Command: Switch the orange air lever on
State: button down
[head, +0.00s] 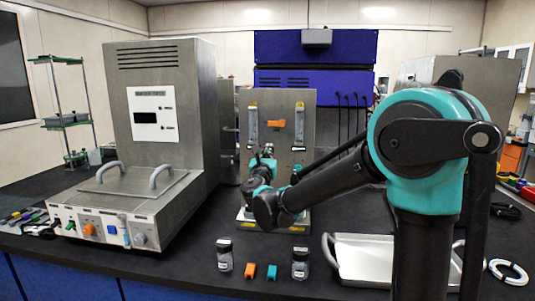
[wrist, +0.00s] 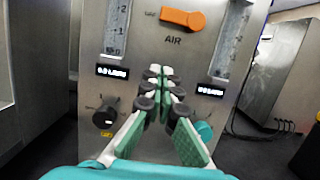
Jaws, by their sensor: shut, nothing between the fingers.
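The orange air lever (wrist: 183,19) is at the top of the wrist view, on a grey metal panel (wrist: 150,50) above the word AIR. It lies roughly level across the panel, its thick end to the right. In the head view the lever (head: 276,123) sits between two clear flow tubes. My gripper (wrist: 163,72) is shut and empty, its fingertips in front of the panel below the lever, apart from it in the picture. In the head view my arm hides part of the lower panel, and the fingertips are hard to make out.
Two flow tubes, left (wrist: 117,25) and right (wrist: 231,40), flank the lever. Below are a black knob (wrist: 105,115) and a teal knob (wrist: 204,133). On the bench in front stand two small jars (head: 224,255), (head: 300,263) and a metal tray (head: 352,243).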

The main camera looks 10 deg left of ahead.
aim_at(277, 123)
jog(key=x, duration=0.5)
jog(key=shift+w, duration=0.15)
jog(key=r, duration=0.2)
jog(key=shift+s+r, duration=0.25)
jog(key=shift+r, duration=0.75)
